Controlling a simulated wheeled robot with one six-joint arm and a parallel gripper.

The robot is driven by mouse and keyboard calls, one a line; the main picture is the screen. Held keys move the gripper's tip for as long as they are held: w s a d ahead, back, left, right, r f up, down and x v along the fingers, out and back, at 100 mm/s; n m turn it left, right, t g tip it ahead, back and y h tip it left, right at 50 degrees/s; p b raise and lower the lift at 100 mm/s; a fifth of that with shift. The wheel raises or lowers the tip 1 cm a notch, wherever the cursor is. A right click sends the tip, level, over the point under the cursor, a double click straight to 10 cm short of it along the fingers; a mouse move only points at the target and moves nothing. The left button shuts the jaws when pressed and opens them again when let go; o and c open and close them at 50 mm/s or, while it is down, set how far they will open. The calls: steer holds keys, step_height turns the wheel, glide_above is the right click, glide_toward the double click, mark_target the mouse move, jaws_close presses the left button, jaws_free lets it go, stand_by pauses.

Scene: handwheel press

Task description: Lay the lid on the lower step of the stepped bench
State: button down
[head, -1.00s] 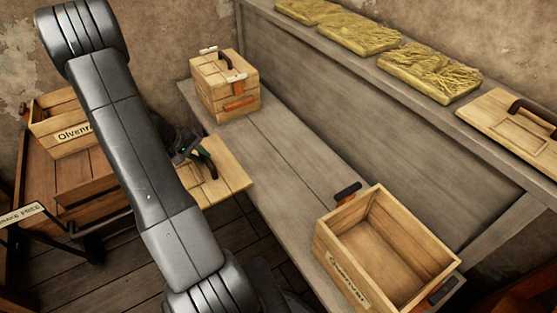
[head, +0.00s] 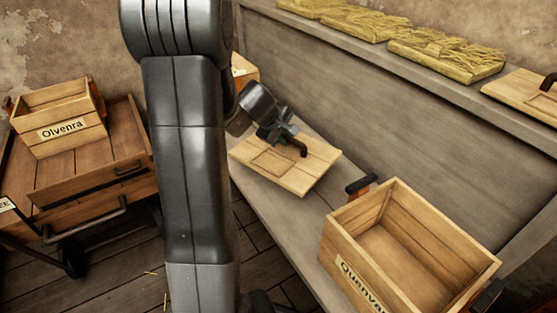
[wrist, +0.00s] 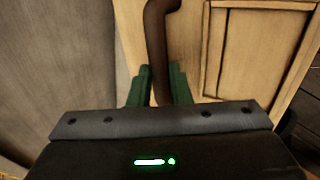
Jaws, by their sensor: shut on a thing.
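The lid (head: 312,174) is a flat pale wooden panel with a dark curved handle and a raised square frame. My gripper (head: 287,141) is shut on the handle; in the wrist view the green fingers (wrist: 157,88) sit on both sides of it. The lid is over the lower step (head: 283,222) of the stepped bench, between the box at the back and the open crate. It looks about level and close to the step. I cannot tell whether it touches.
An open crate (head: 338,262) labelled Quenva… stands on the lower step at the front right. A box (head: 244,70) behind is mostly hidden by my arm. The upper step holds straw slabs (head: 445,62) and another lid (head: 525,95). A cart carries the Olvenra crate (head: 62,131) at left.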

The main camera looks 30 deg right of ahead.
mark_target(294, 161)
steer(key=shift+s+d+r+b, duration=0.1)
steer(key=shift+s+d+b, duration=0.15)
steer(key=shift+s+d, duration=0.3)
steer(key=shift+s+d+b, duration=0.25)
steer(key=shift+s+d, duration=0.1)
steer(key=shift+d, duration=0.45)
step_height(294, 161, down, 10)
steer(key=b, duration=0.6)
steer(key=shift+s, duration=0.1)
steer(key=shift+r, duration=0.1)
steer(key=c, duration=1.8)
jaws_free()
steer(key=shift+f+b, duration=0.2)
steer(key=shift+b, duration=0.1)
steer(key=o, duration=0.5)
steer(key=shift+c, duration=0.2)
steer(key=shift+r, duration=0.15)
